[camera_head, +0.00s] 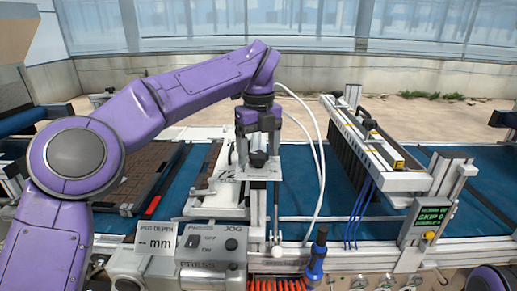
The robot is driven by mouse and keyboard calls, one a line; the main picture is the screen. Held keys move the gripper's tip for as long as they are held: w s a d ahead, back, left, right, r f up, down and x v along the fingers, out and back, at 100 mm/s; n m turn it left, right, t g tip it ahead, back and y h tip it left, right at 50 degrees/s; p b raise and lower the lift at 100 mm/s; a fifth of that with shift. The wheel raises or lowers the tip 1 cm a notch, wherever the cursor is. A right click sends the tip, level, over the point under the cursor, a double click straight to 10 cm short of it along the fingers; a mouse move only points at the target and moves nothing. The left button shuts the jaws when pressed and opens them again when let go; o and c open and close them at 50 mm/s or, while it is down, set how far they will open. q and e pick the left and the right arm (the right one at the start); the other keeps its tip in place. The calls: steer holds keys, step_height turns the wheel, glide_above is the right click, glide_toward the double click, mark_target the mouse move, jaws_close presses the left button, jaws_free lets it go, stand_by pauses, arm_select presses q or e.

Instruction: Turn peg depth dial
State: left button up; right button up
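The black dial knob (258,158) sits on a small pale plate (260,174) on top of a metal post, near the middle of the head view. My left gripper (259,151) points straight down at it from above. Its two grey fingers are apart, one on each side of the knob. I cannot tell whether they touch it. The "PEG DEPTH" display (159,239) at lower left shows dashes and "mm". My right gripper is out of view.
A grey control box (212,243) with a switch and JOG knob stands at the front. A blue-handled brush (317,258) stands upright beside orange bristles. A metal gantry (375,150) with blue tubes crosses the blue belt (290,185) at right. White hoses curve just right of my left gripper.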

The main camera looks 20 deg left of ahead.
mark_target(258, 154)
arm_select(q)
step_height(258, 154, up, 11)
steer(key=p, duration=0.5)
steer(key=shift+f, duration=0.2)
